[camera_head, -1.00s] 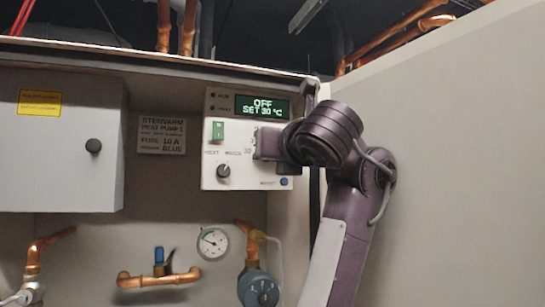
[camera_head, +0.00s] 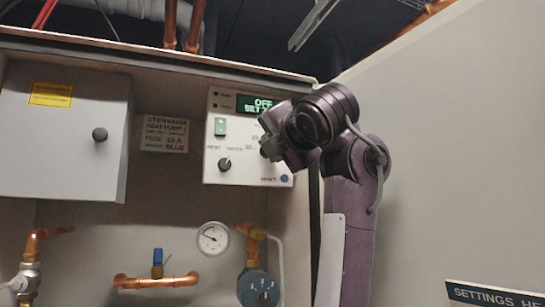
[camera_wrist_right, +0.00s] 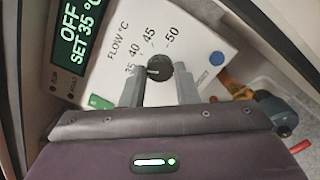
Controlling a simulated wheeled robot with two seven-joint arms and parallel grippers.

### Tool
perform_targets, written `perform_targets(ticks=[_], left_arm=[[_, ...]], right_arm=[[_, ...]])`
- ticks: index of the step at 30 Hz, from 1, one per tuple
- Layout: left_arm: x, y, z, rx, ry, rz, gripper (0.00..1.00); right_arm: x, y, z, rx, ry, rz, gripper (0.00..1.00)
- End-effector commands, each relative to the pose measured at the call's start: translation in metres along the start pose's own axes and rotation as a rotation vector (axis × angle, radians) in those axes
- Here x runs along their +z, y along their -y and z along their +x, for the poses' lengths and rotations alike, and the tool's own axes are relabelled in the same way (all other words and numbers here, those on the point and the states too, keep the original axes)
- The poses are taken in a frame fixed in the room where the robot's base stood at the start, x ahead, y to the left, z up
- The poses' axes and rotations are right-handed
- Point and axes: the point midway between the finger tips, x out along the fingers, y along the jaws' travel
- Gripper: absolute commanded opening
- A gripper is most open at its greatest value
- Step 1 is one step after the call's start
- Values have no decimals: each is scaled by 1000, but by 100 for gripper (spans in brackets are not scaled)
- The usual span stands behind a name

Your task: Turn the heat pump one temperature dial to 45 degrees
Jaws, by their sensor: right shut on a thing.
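The control panel (camera_head: 230,171) of heat pump one is white, on the cabinet's back wall. In the right wrist view its display (camera_wrist_right: 73,37) reads OFF, SET 35 °C. In the head view my wrist partly covers the display (camera_head: 250,103). The black temperature dial (camera_wrist_right: 158,67), marked FLOW °C with 35, 40, 45 and 50 around it, sits between the fingers of my right gripper (camera_wrist_right: 160,78), which is shut on it. In the head view the right gripper (camera_head: 268,150) is tilted against the panel and mostly hides the dial. My left gripper is out of view.
A black selector knob (camera_head: 224,164) and a green switch (camera_head: 220,126) are left of the dial, a blue button (camera_head: 284,178) below right. A grey box (camera_head: 62,135) is further left. A gauge (camera_head: 213,238) and copper pipes (camera_head: 150,281) run below.

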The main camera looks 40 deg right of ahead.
Motion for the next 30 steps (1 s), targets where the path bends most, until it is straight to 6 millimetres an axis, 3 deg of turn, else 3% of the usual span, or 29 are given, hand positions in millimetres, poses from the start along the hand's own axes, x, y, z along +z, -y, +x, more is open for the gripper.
perform_targets(ticks=[12,30], left_arm=[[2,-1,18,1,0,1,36],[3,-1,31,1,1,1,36]], right_arm=[[-1,2,0,-3,1,394,5],[-1,1,0,-3,1,922,5]])
